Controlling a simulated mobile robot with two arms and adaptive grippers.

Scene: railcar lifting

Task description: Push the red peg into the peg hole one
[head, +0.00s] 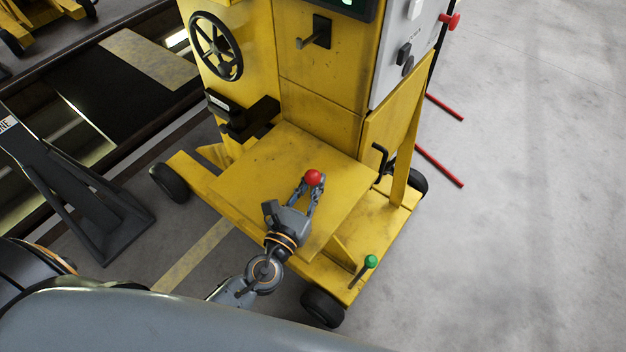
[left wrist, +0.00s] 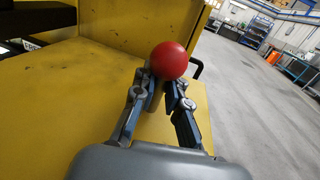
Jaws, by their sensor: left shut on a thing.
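The red peg shows as a round red ball head (head: 313,177) above the yellow platform of the lifting machine. In the left wrist view the red peg (left wrist: 169,60) sits at the fingertips. My left gripper (head: 307,187) is shut on it; its two fingers (left wrist: 165,86) lie on either side just below the ball. The peg's shaft is hidden by the fingers and ball. I cannot make out peg hole one in either view. My right gripper is not in view.
The yellow platform (head: 255,170) is otherwise bare. A green-headed peg (head: 371,261) stands at the base's front right corner. A black bent handle (head: 380,160) is at the platform's right edge. A handwheel (head: 216,46) is on the yellow column. Open floor (head: 530,200) lies right.

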